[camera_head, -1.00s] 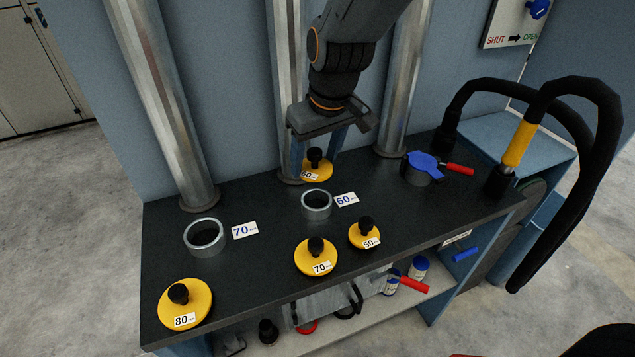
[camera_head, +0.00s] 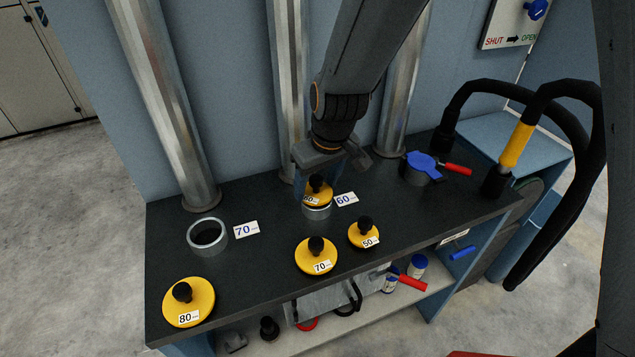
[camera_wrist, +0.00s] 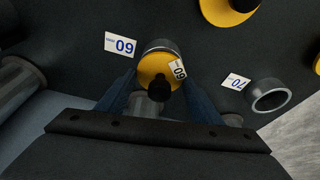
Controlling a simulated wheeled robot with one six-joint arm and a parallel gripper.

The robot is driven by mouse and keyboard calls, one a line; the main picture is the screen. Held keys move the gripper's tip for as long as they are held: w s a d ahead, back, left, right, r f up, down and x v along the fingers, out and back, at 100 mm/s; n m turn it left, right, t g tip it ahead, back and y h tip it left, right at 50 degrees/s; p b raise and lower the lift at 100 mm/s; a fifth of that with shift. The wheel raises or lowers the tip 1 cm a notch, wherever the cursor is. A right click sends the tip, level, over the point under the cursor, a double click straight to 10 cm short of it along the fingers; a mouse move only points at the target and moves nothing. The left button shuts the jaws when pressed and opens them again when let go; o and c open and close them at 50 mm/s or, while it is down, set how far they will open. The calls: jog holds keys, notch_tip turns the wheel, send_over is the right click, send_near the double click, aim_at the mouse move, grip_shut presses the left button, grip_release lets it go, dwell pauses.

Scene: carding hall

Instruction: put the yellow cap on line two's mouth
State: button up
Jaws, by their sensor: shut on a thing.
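My gripper (camera_head: 319,180) is shut on the black knob of the yellow cap marked 60 (camera_head: 318,198). The cap is at the middle metal mouth ring (camera_head: 317,214), whose card (camera_head: 346,199) reads 60. The cap covers most of the ring's opening; its lower wall shows beneath. In the wrist view the cap (camera_wrist: 153,68) sits between my blue fingers, with the ring's rim (camera_wrist: 160,44) showing past its far edge. I cannot tell whether the cap touches the ring or hovers just over it.
Yellow caps marked 70 (camera_head: 316,258), 50 (camera_head: 364,235) and 80 (camera_head: 188,304) lie along the bench front. An open ring (camera_head: 207,237) by a 70 card is at left. A blue-lidded mouth (camera_head: 421,168) with a red handle is at right. Upright pipes stand behind.

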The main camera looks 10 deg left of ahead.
aim_at(324, 200)
jog(key=shift+f+b, duration=0.3)
jog(key=shift+f, duration=0.25)
jog(key=o, duration=1.1)
jog(key=shift+o, duration=0.2)
jog(key=shift+r, duration=0.15)
jog(key=shift+r+p, duration=0.3)
jog(key=b+v, duration=0.2)
jog(key=v, duration=1)
jog(key=s+d+f+m, duration=0.2)
jog(key=d+f, duration=0.1)
jog(key=d, duration=0.5)
jog(key=s+d+f+m+h, duration=0.1)
jog(key=s+d+f+m, duration=0.1)
jog(key=d, duration=0.7)
jog(key=s+d+f+m+g+h, duration=0.1)
jog(key=s+d+f+m, duration=0.1)
jog(key=d, duration=0.7)
jog(key=shift+s+f+m, duration=0.35)
jog(key=shift+f+m, duration=0.45)
jog(key=shift+m, duration=0.4)
jog(key=shift+d, duration=0.1)
